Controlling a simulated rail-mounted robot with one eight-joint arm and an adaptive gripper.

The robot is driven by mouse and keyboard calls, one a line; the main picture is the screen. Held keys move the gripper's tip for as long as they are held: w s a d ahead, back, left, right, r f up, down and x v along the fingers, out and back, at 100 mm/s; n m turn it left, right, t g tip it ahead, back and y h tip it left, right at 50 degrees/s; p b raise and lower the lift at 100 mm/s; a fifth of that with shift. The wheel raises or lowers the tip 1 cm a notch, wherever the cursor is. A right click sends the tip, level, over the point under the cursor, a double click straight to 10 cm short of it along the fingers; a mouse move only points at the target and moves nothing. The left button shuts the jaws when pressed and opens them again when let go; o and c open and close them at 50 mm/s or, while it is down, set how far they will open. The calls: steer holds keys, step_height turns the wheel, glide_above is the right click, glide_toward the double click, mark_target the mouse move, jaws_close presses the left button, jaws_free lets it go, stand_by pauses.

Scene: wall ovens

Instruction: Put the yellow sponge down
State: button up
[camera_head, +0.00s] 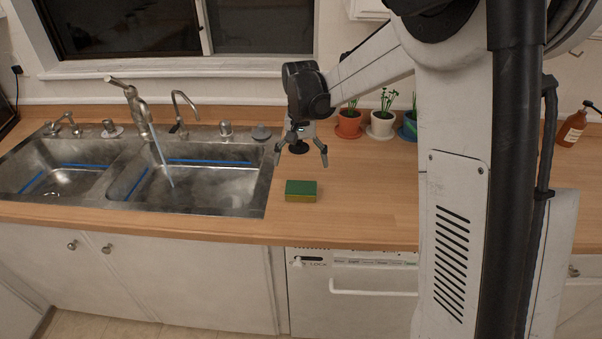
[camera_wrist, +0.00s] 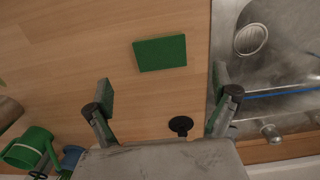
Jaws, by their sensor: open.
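The sponge (camera_head: 301,191) lies flat on the wooden counter just right of the sink, with a green top and a yellow lower side. In the wrist view its green top (camera_wrist: 160,53) shows, ahead of and between my open fingers. My gripper (camera_head: 301,160) is open and empty above the counter, a little behind and above the sponge, apart from it. The wrist view shows both fingers (camera_wrist: 163,88) spread wide with nothing between them.
The double sink (camera_head: 215,190) with running water is left of the sponge. Potted plants (camera_head: 381,125) stand at the back, right of my gripper. A soap bottle (camera_head: 572,128) is at the far right. The counter (camera_head: 365,205) right of the sponge is clear.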

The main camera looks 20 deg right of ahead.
steer(key=s+r+n+t, duration=0.2)
steer(key=s+r+t, duration=0.1)
steer(key=s+r, duration=0.9)
steer(key=s+f+n+t, duration=0.2)
steer(key=s+t, duration=0.2)
steer(key=s, duration=1.3)
steer(key=shift+s+d, duration=0.15)
steer(key=shift+s, duration=0.05)
step_height(320, 180, down, 4)
steer(key=b, duration=0.4)
steer(key=shift+f, duration=0.15)
